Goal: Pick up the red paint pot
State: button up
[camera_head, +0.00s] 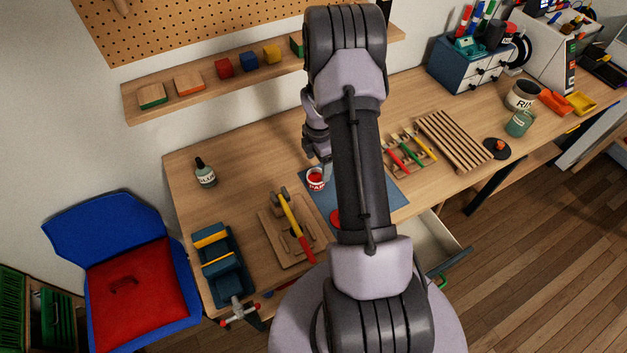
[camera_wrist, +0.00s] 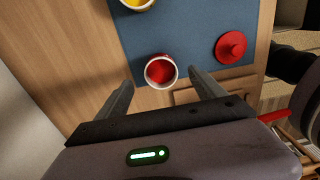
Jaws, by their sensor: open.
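The red paint pot (camera_head: 316,180) is a small white-sided pot, open at the top with red paint inside. It stands upright at the edge of the blue mat (camera_head: 393,192). In the wrist view the red pot (camera_wrist: 161,71) appears between the tips of my two spread fingers. My gripper (camera_wrist: 158,80) is open and empty, with a finger to each side of the pot; I cannot tell whether either touches it. In the head view my gripper (camera_head: 326,168) is partly hidden by my arm, just beside and above the pot.
A red lid (camera_wrist: 231,46) lies on the mat, and a pot with yellow paint (camera_wrist: 137,2) is at the wrist view's top edge. A hammer (camera_head: 291,219) lies on a wooden board to the left. A dark bottle (camera_head: 204,173) stands further left, with bare table between.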

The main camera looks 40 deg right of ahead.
aim_at(316, 175)
jog(key=f, duration=0.4)
jog(key=f+b, duration=0.1)
jog(key=f, duration=0.1)
jog(key=shift+a+f, duration=0.1)
jog(key=shift+a, duration=0.2)
jog(key=c, duration=1.6)
